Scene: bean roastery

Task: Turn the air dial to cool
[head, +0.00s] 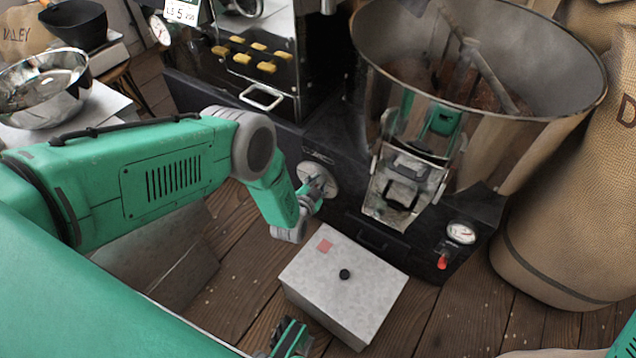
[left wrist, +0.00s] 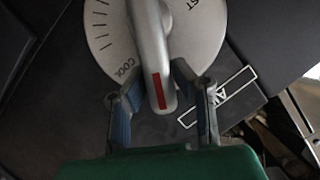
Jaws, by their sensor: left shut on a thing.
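The air dial (head: 316,180) is a round light-grey plate with a lever handle, low on the front of the dark roaster. In the left wrist view its plate (left wrist: 100,30) shows the word COOL at lower left and letters ending in ST at upper right. The grey handle (left wrist: 150,50) has a red mark near its end, which points down, to the right of COOL. My left gripper (left wrist: 150,100) is shut on the handle, one finger each side; it also shows in the head view (head: 312,196). A green and dark part at the bottom of the head view may be my right gripper (head: 288,338); its fingers are unclear.
A pale box with a black knob (head: 345,305) stands on the wooden floor just below the dial. A metal chute (head: 405,190) and a large drum (head: 540,140) are right of it. A gauge (head: 461,232) and a sack (head: 570,220) stand further right.

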